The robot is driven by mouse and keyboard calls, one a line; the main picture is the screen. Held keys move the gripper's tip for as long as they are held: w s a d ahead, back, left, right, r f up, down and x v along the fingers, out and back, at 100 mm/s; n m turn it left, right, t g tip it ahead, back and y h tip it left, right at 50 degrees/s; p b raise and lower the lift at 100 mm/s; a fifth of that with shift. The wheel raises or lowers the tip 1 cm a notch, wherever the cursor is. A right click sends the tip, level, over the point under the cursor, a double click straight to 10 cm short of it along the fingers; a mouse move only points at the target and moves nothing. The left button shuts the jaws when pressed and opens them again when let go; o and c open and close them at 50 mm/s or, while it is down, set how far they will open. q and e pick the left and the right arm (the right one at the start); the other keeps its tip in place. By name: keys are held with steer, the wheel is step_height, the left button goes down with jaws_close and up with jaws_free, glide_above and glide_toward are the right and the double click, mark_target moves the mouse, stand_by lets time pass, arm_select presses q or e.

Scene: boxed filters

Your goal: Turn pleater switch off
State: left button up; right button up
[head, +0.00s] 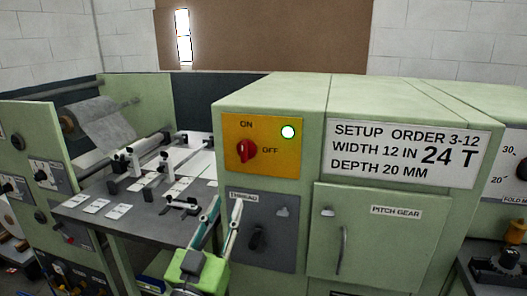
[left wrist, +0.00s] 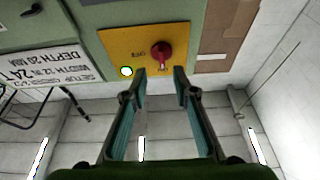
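The pleater switch is a red rotary knob (head: 246,150) on a yellow panel (head: 273,164) at the green machine's upper left front. Its handle looks upright, toward the ON label; OFF is to its right. A round lamp (head: 288,132) on the panel glows white-green. My left gripper (head: 226,203) is below the panel, fingers pointing up. In the left wrist view, turned upside down, the two fingers (left wrist: 160,72) stand apart with nothing between them. The red knob (left wrist: 161,52) lies just beyond the fingertips, seemingly not touched. My right gripper is not in view.
A THREAD panel (head: 275,240) with a black knob sits below the yellow panel. A door with a handle (head: 343,250) is to its right. A grey worktable (head: 95,226) with fittings and small cards lies left of my gripper. A setup sign (head: 400,153) is right of the switch.

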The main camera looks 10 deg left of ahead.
mark_target(242, 154)
arm_select(q)
steer(key=shift+t, duration=0.3)
steer(key=p+x, duration=0.1)
steer(key=x, duration=0.3)
steer(key=r+p+x, duration=0.1)
steer(key=x, duration=0.3)
steer(key=r+p+x, duration=0.1)
steer(key=p+x, duration=0.1)
steer(key=x, duration=0.2)
steer(key=shift+s+a+r, duration=0.1)
steer(key=shift+a, duration=0.05)
steer(key=shift+w+r, duration=0.1)
steer(key=shift+w, duration=0.35)
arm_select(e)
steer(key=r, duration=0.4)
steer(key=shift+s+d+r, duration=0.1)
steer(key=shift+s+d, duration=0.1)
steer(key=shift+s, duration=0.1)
arm_select(q)
jaws_close()
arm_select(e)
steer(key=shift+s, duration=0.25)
